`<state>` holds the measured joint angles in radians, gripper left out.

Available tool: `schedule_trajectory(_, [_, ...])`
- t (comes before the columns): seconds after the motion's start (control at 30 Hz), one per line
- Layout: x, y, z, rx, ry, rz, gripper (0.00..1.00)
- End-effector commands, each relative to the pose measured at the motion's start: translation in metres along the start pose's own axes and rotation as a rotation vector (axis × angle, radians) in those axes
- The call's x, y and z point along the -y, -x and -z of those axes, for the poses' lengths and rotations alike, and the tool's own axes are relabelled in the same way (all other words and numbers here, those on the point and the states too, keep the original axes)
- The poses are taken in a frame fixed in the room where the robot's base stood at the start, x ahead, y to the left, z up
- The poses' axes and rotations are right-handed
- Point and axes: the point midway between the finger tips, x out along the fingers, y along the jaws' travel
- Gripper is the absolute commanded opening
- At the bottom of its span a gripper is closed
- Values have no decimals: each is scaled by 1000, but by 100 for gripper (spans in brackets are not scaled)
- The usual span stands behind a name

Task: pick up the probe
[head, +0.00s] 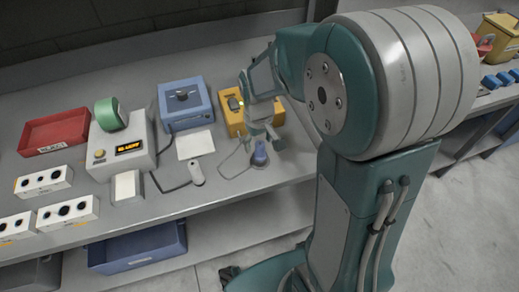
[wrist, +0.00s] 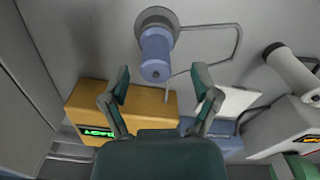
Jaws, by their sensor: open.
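A short blue-violet cylinder with a grey collar and thin cable, probably the probe (wrist: 156,52), is on the grey bench. It also shows in the head view (head: 260,154), near the bench's front edge. In the wrist view it lies beyond my gripper (wrist: 161,84), roughly centred on the gap, with nothing between the fingers. My gripper is open. In the head view my gripper (head: 257,128) is above the bench by the cylinder, partly hidden by my arm. A white handheld piece on a cable (head: 196,173) lies to the left; it also looks like a probe.
Behind the cylinder is a yellow box (head: 234,116) with a green display. A blue box (head: 186,105), white card (head: 195,144) and white device with an amber display (head: 126,152) stand left. A red tray (head: 54,131) is further left. Cable loops beside the cylinder.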

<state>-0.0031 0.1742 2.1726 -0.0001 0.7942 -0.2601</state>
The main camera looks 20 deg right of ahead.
Motion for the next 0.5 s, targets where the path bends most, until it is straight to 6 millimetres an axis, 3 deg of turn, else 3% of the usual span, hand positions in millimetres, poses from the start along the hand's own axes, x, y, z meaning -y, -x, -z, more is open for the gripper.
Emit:
schedule_trajectory(0.2, [-3, -32, -2, 3, -1, 1, 79])
schedule_trajectory(0.47, [-3, -36, -1, 0, -1, 0, 79])
schedule_trajectory(0.5, [-3, -36, -1, 0, -1, 0, 74])
